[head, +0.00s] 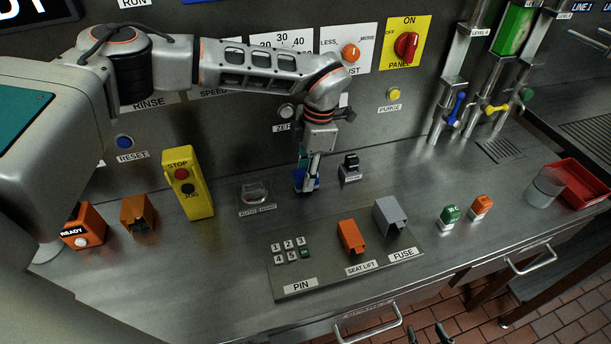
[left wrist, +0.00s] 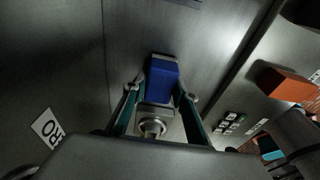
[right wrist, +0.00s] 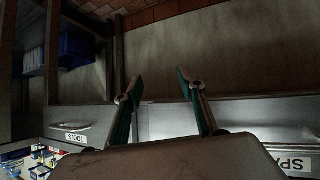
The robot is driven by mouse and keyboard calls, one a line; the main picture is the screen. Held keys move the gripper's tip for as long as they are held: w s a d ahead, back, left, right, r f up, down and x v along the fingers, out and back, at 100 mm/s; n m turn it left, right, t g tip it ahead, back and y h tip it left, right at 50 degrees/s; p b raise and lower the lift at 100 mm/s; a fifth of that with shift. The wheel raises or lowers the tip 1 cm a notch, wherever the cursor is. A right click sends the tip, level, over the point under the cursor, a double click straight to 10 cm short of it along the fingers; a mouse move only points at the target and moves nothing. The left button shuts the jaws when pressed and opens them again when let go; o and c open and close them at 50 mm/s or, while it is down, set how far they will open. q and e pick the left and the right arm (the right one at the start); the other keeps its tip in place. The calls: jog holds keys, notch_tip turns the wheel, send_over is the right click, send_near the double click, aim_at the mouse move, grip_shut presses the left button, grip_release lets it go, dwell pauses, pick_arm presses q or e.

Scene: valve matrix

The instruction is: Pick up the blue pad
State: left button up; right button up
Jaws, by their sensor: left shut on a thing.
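The blue pad (left wrist: 163,80) is a small blue block with a lighter grey edge, seen between the fingers in the left wrist view. It shows partly in the head view (head: 300,178), low over the counter. My left gripper (head: 311,182) is shut on it; the fingers (left wrist: 160,98) lie along its two sides. Whether the pad touches the counter is hard to tell. A round metal knob on a square plate (left wrist: 152,126) shows close to the fingers in the left wrist view. My right gripper (right wrist: 157,85) shows only in its wrist view, open and empty, over a floor area.
Around the left gripper stand a black switch (head: 351,163), a clear-covered AUTO switch (head: 254,193) and a yellow STOP box (head: 188,184). A keypad panel (head: 340,262) with orange and grey covers lies nearer the front. A red tray (head: 581,186) and a cup (head: 546,186) stand right.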

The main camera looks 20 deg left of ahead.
pick_arm(q)
jog(key=shift+s+d+r, duration=0.1)
jog(key=shift+s+r, duration=0.05)
jog(key=shift+r, duration=0.1)
jog(key=r, duration=0.2)
jog(key=r+b, duration=0.1)
jog(key=r, duration=0.3)
jog(key=shift+s+d+r, duration=0.1)
jog(key=shift+s+d, duration=0.1)
jog(key=shift+s, duration=0.15)
jog(key=s+d+b, duration=0.1)
jog(key=s+d, duration=0.2)
jog(key=s, duration=0.1)
jog(key=s+d+b, duration=0.1)
jog(key=s+d, duration=0.2)
jog(key=s, duration=0.2)
jog(key=s+d+b, duration=0.1)
jog(key=s+d, duration=0.2)
jog(key=s, duration=0.2)
jog(key=shift+s+d, duration=0.1)
jog(key=shift+d, duration=0.25)
jog(key=shift+s+d, duration=0.4)
jog(key=shift+s, duration=0.25)
